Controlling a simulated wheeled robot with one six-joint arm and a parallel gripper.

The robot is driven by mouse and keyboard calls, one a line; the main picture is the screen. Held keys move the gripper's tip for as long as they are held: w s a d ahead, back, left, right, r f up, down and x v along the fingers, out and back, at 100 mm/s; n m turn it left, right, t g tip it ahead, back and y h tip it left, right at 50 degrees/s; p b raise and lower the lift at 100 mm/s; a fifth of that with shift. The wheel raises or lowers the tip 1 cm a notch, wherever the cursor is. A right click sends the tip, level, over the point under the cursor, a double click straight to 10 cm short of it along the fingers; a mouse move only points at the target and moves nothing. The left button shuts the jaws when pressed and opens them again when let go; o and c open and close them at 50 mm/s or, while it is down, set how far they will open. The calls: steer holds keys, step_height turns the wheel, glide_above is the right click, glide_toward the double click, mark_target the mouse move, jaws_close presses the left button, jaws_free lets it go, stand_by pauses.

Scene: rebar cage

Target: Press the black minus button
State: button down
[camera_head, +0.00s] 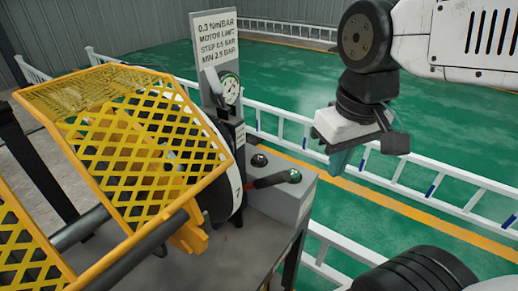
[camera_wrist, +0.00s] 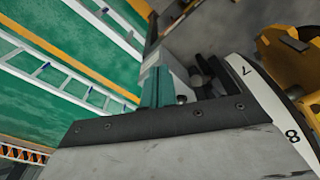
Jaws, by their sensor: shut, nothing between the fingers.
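A grey control box (camera_head: 288,203) stands beside the yellow mesh guard in the head view. No minus mark can be read, so I cannot tell which is the minus button. My gripper (camera_head: 339,160) hangs to the right of the box and apart from it, with its teal fingers pointing down. In the wrist view its fingers (camera_wrist: 158,88) are together and empty. Neither button can be clearly made out there.
A lever with a dark grip (camera_head: 270,181) lies between the buttons. A gauge (camera_head: 230,89) and a sign (camera_head: 215,40) stand behind the box. The yellow mesh guard (camera_head: 150,135) covers a numbered white dial (camera_head: 232,200). White railings (camera_head: 450,197) cross the green floor.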

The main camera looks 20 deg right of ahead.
steer(key=w+a+r+n, duration=0.2)
steer(key=w+n, duration=0.1)
steer(key=w, duration=1.2)
steer(key=n+g, duration=0.1)
steer(key=n, duration=0.2)
glide_above(259, 158)
step_height(259, 158, down, 4)
steer(key=shift+w+d, duration=0.1)
steer(key=shift+f, duration=0.1)
step_height(259, 158, down, 14)
